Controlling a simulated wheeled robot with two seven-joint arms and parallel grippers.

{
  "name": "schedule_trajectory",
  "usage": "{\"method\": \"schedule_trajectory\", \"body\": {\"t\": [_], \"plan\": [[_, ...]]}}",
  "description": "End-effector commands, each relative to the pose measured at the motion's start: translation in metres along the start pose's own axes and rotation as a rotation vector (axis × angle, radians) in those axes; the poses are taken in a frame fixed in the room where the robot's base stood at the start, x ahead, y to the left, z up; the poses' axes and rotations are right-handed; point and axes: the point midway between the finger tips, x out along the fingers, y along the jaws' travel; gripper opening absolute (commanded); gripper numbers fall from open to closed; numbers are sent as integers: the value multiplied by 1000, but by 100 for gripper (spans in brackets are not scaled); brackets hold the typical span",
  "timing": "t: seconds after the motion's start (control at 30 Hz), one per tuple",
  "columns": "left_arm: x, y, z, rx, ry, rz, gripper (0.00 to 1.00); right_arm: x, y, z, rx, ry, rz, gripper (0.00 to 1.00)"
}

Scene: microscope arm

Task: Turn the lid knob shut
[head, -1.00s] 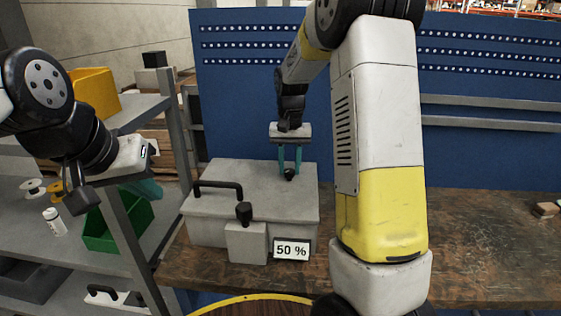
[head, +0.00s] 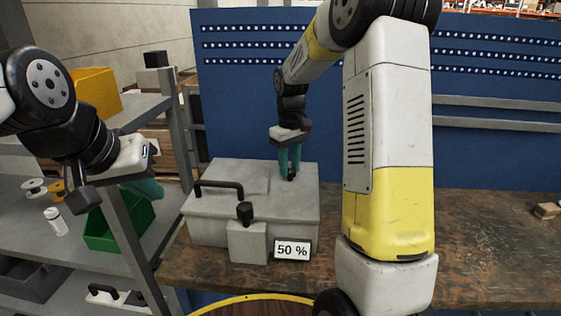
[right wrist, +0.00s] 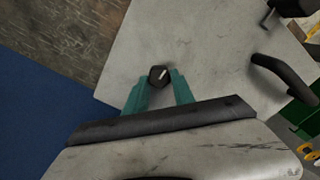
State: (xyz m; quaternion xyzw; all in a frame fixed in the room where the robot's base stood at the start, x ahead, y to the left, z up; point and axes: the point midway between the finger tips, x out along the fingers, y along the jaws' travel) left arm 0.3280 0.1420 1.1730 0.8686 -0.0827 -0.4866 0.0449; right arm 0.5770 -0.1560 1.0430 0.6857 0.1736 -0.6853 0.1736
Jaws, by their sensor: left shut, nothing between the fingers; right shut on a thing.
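The grey box (head: 215,228) stands on the bench with its flat lid (head: 255,176) on top. A small black lid knob (head: 292,177) sits toward the right of the lid. My right gripper (head: 289,172) points down and is shut on this knob. In the right wrist view the dark knob (right wrist: 159,76), with a pale mark on its top, is between the teal fingertips (right wrist: 158,90). My left gripper (head: 150,189) is shut and empty, off to the left by the shelf, away from the box.
The box has a black handle (head: 218,185), a front block with another black knob (head: 245,212), and a "50 %" sign (head: 291,250). A shelf rack with a green bin (head: 120,228) stands left. The brown bench (head: 480,245) is mostly clear to the right.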

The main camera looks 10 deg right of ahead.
Motion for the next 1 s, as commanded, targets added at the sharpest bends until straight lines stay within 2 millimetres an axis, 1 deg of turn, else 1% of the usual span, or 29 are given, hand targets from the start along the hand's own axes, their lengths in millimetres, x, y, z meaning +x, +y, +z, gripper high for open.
{"method": "schedule_trajectory", "body": {"t": [0.53, 0.57, 0.6, 0.67, 1.0], "plan": [[0, 0, 0, 0, 0, 0, 0, 1, 0, 0, -26, -2, -1, 0], [0, 0, 0, 0, 0, 0, 0, 1, 0, 0, -26, -2, -1, 34], [0, 0, 0, 0, 0, 0, 0, 1, 0, 0, -26, -2, 0, 42], [0, 0, 0, 0, 0, 0, 0, 1, 0, 0, -26, -2, 0, 52], [0, 0, 0, 0, 0, 0, 0, -2, 0, 0, -25, 0, 0, 52]]}}
